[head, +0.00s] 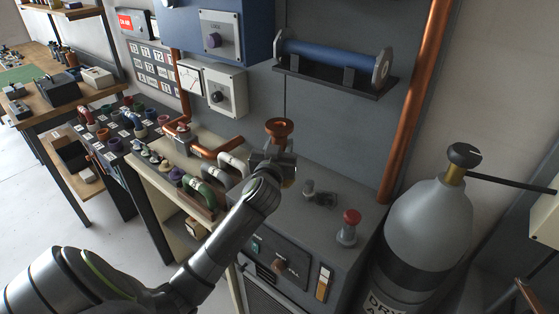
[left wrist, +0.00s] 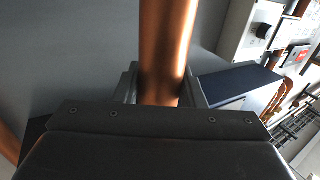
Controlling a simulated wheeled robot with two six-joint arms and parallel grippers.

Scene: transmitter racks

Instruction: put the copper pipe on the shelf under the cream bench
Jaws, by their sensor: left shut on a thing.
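My left gripper (head: 273,160) is shut on a copper pipe (left wrist: 166,50), which stands up between its jaws in the left wrist view. In the head view the flared copper top of the pipe (head: 279,126) shows just above the jaws; the gripper hides the rest. The gripper is over the back of the grey console, to the right of the cream bench (head: 145,179). The bench's top carries several small fittings. Part of the space under it shows, with a pale item (head: 195,227) inside; my arm partly covers that side. My right gripper is out of view.
The grey console (head: 330,228) has a red knob (head: 349,222) on top. A grey gas cylinder (head: 432,222) stands at right, beside a fixed upright copper pipe (head: 411,110). A blue tube (head: 330,54) is on the wall. Clear floor (head: 105,228) lies left of the bench.

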